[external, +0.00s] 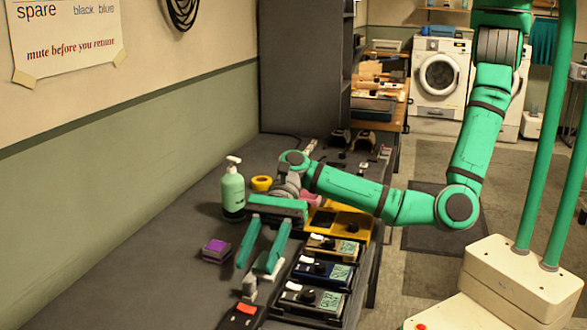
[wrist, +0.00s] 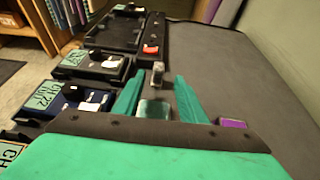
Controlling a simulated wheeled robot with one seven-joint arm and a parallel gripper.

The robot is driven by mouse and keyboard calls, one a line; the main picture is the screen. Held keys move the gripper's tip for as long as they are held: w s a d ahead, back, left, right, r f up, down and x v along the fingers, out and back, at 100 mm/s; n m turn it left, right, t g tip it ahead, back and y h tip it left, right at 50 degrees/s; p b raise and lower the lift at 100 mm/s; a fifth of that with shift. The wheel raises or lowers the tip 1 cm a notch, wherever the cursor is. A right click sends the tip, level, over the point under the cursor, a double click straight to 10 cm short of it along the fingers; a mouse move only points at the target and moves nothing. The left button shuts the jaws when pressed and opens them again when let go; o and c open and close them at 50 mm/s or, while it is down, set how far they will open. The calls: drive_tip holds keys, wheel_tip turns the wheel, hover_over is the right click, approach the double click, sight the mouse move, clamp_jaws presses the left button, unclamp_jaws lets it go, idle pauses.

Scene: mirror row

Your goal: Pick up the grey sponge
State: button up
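A pale grey block that looks like the grey sponge (external: 267,267) lies on the dark counter, partly hidden by a finger of my gripper. In the wrist view the grey sponge (wrist: 154,109) shows between my two fingers, its near part hidden by the gripper body. My gripper (external: 256,266) is open and points down at the counter, with its fingers spread; it also shows open in the wrist view (wrist: 158,82). I see no clear contact between the fingers and the sponge.
A small grey upright object (external: 249,287) stands just beyond the fingertips. A purple sponge (external: 216,250) lies to the left. A green pump bottle (external: 233,190) and a yellow roll (external: 261,184) stand behind. Several boxed devices (external: 323,271) line the right edge. The counter's left is clear.

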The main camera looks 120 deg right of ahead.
sight(253, 277)
drive_tip(key=shift+x, duration=2.35)
drive_tip(key=shift+s+f, duration=0.15)
drive_tip(key=shift+s, duration=0.05)
clamp_jaws()
